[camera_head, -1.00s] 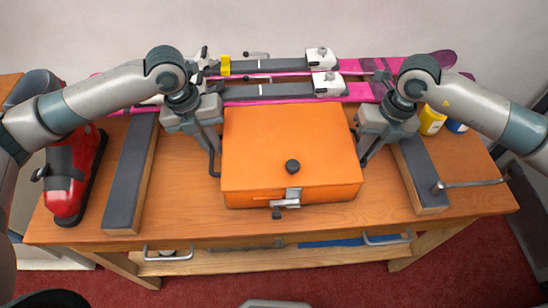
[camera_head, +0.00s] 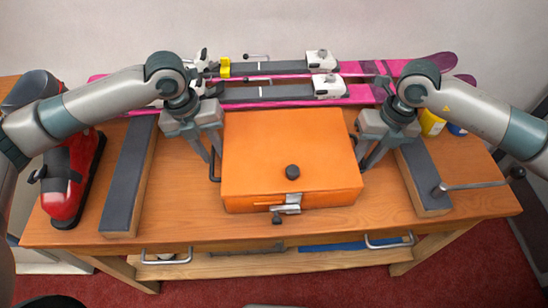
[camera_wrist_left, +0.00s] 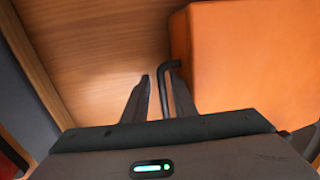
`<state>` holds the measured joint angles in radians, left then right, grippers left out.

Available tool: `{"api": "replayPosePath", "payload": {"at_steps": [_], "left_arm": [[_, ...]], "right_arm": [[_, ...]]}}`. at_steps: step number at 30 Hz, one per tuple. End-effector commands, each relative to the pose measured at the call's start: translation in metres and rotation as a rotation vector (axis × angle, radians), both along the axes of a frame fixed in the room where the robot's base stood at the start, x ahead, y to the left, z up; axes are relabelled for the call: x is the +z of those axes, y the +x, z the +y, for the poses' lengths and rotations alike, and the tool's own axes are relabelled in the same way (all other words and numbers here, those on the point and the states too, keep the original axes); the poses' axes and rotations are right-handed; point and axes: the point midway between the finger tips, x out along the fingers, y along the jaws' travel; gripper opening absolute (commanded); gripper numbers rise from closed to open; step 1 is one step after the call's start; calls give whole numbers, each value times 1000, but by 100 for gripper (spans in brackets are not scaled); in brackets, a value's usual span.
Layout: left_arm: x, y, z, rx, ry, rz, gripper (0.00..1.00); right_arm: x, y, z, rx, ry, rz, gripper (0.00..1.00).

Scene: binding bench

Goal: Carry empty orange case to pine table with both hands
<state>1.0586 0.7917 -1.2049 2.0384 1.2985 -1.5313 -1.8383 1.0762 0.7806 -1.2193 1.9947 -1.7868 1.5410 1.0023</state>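The orange case (camera_head: 285,150) sits closed and flat on the wooden bench (camera_head: 180,210), its black knob and metal latch toward me. Its inside is hidden. My left gripper (camera_head: 212,153) is at the case's left side, fingers open. In the left wrist view, the black side handle (camera_wrist_left: 166,92) lies between the two spread fingers (camera_wrist_left: 160,82), with a gap to the left finger. My right gripper (camera_head: 370,160) is at the case's right side with its fingers apart; the right handle is mostly hidden by it. I cannot tell which surface is the pine table.
Pink skis (camera_head: 370,92) with bindings lie behind the case. Dark padded blocks (camera_head: 128,185) and (camera_head: 424,178) flank it. A red boot (camera_head: 70,180) stands at the left, a yellow bottle (camera_head: 432,122) at the back right. A metal crank (camera_head: 475,186) juts out at the right.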

Motion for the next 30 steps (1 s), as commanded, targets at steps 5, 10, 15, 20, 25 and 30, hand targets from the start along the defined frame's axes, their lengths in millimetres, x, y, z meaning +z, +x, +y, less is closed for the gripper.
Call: {"api": "replayPosePath", "payload": {"at_steps": [5, 10, 15, 20, 25, 30], "left_arm": [[1, -1, -3, -4, -7, -1, 28], [1, -1, -4, -6, -9, 0, 30], [2, -1, -6, -8, -13, -1, 54], [2, -1, -8, -10, -17, -1, 54], [3, -2, -9, -13, -18, -1, 54], [3, -2, -9, -14, -19, -1, 54]], "right_arm": [[1, -1, 3, 5, 7, 0, 28], [1, -1, 4, 6, 9, 0, 28], [1, -1, 5, 7, 11, -1, 28], [1, -2, 7, 9, 15, 0, 28], [1, -2, 8, 11, 16, 1, 28], [1, -3, 9, 12, 17, 2, 28]]}}
